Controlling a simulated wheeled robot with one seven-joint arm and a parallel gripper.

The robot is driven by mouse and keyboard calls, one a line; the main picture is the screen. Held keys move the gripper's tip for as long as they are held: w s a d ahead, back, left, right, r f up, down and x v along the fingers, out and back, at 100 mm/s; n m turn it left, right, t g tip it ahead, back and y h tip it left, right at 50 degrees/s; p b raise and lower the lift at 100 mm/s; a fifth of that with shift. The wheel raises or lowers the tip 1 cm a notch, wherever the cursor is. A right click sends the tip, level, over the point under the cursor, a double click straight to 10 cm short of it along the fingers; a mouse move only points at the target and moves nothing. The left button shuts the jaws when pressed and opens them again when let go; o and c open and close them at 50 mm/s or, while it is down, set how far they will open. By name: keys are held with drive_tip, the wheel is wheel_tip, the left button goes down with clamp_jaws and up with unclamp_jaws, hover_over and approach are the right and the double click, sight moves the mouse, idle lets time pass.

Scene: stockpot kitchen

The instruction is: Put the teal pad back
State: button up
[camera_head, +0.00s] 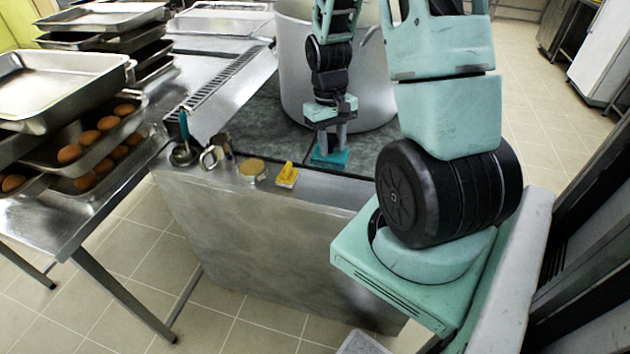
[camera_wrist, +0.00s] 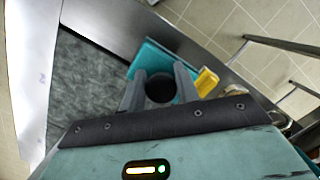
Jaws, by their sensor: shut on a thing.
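The teal pad (camera_head: 328,156) is at my gripper (camera_head: 328,145), low over the dark inset of the counter by its front edge. My gripper's fingers point down and are shut on the pad. In the wrist view the teal pad (camera_wrist: 158,54) shows beyond the fingers of my gripper (camera_wrist: 160,85), with a dark round part between them. I cannot tell whether the pad touches the counter.
A yellow block (camera_head: 287,175), a round wooden-topped item (camera_head: 252,168) and several utensils line the counter's front edge. A large stockpot (camera_head: 345,90) stands just behind my gripper. Trays of eggs (camera_head: 90,135) are stacked at left. A dark counter inset (camera_head: 265,120) lies left of the gripper.

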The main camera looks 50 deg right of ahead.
drive_tip(key=shift+w+f, duration=0.15)
drive_tip(key=shift+f, duration=0.1)
drive_tip(key=shift+f+p, duration=0.85)
drive_tip(key=shift+f, duration=3.85)
drive_tip(key=shift+f, duration=0.2)
drive_tip(key=o, duration=1)
drive_tip(key=r, duration=0.4)
drive_tip(key=w+r+b, duration=0.1)
drive_tip(key=r, duration=0.3)
drive_tip(key=r+b, duration=0.1)
drive_tip(key=r, duration=0.3)
drive_tip(key=shift+w+d+r, duration=0.15)
drive_tip(key=shift+w+d, duration=0.1)
drive_tip(key=shift+d, duration=0.05)
